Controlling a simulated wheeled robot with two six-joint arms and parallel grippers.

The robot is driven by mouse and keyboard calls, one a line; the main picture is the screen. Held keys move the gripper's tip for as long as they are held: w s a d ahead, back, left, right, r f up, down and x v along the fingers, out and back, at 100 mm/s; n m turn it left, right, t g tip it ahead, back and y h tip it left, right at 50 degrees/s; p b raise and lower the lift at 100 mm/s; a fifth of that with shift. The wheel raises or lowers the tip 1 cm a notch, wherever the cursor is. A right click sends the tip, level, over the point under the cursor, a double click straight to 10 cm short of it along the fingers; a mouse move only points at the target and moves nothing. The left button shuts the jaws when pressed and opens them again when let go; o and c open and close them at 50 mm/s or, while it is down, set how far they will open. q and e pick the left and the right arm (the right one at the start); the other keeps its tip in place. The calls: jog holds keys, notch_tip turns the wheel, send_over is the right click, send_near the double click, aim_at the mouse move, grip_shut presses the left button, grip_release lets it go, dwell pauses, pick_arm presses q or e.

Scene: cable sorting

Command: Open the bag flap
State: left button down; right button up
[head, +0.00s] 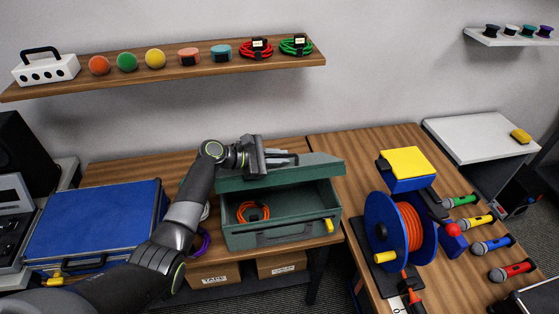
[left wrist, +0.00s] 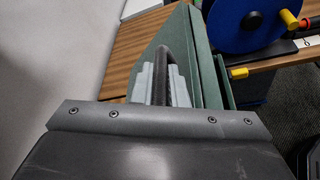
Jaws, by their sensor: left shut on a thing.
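The green bag (head: 268,240) stands on the wooden table in the middle of the head view. Its flap (head: 318,170) is raised above the front, so the inside shows. A coiled orange cable (head: 253,211) lies inside at the left. My left gripper (head: 284,158) is at the top of the flap. In the left wrist view, my left gripper's grey fingers (left wrist: 163,88) are closed around a dark curved handle (left wrist: 171,62) on the flap (left wrist: 155,65). My right gripper is not in view.
A blue case (head: 95,220) lies left of the bag, with a purple cable (head: 204,242) between them. A shelf (head: 170,75) hangs above.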

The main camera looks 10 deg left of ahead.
pick_arm(q)
jog(key=c, duration=1.7)
grip_release()
jog(key=shift+a, duration=0.1)
notch_tip(320, 180, up, 5)
jog(key=b, duration=0.5)
send_over(227, 177)
jog(key=shift+s, duration=0.1)
jog(key=shift+v, duration=0.8)
